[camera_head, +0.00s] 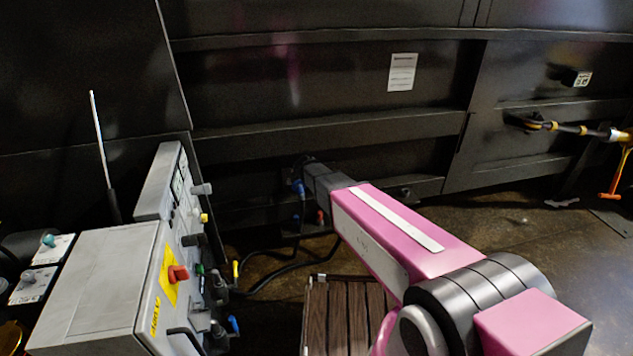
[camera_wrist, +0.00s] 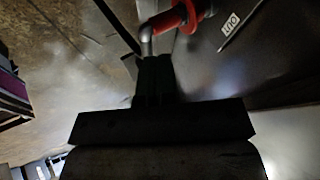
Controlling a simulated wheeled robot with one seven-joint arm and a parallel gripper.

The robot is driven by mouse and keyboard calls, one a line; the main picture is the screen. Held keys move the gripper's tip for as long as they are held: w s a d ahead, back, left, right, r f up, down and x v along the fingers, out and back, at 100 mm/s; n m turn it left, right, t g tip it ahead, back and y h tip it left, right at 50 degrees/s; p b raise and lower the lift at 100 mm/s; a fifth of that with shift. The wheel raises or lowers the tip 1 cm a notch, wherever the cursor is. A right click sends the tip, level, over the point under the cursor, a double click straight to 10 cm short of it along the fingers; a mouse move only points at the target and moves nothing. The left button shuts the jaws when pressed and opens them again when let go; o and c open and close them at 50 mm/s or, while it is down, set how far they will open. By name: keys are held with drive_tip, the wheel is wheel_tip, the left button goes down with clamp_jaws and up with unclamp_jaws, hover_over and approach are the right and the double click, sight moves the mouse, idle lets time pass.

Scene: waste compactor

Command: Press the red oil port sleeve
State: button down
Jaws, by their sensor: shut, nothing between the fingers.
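The red oil port sleeve (camera_wrist: 182,17) shows at the top of the wrist view as a red ring-shaped part, cut off by the frame edge. A bent metal pipe (camera_wrist: 147,38) runs beside it. My gripper (camera_wrist: 154,62) is dark and shut with nothing in it, its tips just below the pipe in the picture. I cannot tell whether they touch the pipe or sleeve. In the head view my gripper is by the black wall, its fingertips hard to make out. A small red fitting (camera_head: 320,217) sits just below it, possibly the sleeve.
A blue fitting (camera_head: 298,187) is left of my gripper, with black hoses (camera_head: 285,265) hanging below. A grey control box (camera_head: 100,285) with a red knob stands at left. A slatted wooden platform (camera_head: 335,315) lies under my arm. Floor is open at right.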

drive_tip(key=w+f, duration=0.6)
drive_tip(key=w, duration=0.2)
drive_tip(key=shift+w+d+f, duration=0.3)
drive_tip(key=shift+d, duration=0.15)
